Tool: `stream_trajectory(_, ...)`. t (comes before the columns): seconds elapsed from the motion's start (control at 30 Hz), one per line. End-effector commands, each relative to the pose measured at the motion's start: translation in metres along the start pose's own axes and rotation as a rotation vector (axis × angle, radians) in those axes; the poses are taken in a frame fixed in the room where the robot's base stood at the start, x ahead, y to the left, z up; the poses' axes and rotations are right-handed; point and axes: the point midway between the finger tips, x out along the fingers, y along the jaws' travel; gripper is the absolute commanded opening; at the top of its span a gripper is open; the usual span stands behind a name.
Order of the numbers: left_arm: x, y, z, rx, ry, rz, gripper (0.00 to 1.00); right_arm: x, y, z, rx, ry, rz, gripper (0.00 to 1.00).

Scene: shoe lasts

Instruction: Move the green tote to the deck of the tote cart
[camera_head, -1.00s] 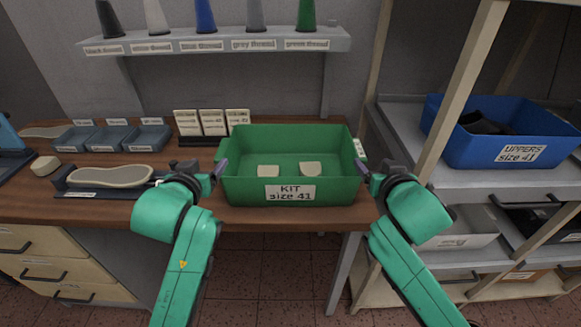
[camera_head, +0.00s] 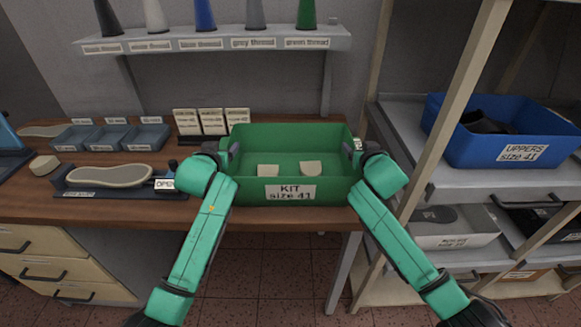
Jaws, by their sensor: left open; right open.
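The green tote (camera_head: 335,190), labelled KIT size 41, stands on the wooden bench near its front edge, with two pale pieces inside. My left gripper (camera_head: 232,150) is at the tote's left end wall, and its fingers are partly hidden by the wrist. My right gripper (camera_head: 350,150) is at the right end wall, close to the rim. Both are open; I cannot tell whether the fingers straddle the walls. I cannot pick out the tote cart in this view.
A rack on the right holds a blue tote (camera_head: 510,152) labelled UPPERS and a white tray (camera_head: 455,229) lower down. A sole fixture (camera_head: 110,178), grey bins (camera_head: 110,137) and cards (camera_head: 212,121) are on the bench. A thread shelf (camera_head: 215,40) hangs above.

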Motion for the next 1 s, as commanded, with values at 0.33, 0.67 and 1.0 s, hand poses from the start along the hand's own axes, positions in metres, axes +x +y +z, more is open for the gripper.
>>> stream_trajectory(0.33, -0.0003, -0.0001, 0.0002, 0.000, 0.000, 0.000, 0.00, -0.0003, 0.0002, 0.0004, 0.000, -0.001, 0.001, 0.00)
stream_trajectory(0.67, -0.0004, -0.0001, 0.0004, 0.001, -0.001, 0.000, 0.00, -0.0004, 0.0001, 0.0006, -0.001, -0.001, 0.001, 0.00)
stream_trajectory(1.0, -0.0004, 0.0000, 0.0006, 0.002, -0.001, -0.001, 0.00, -0.0004, -0.0001, 0.0008, -0.002, -0.002, 0.001, 0.00)
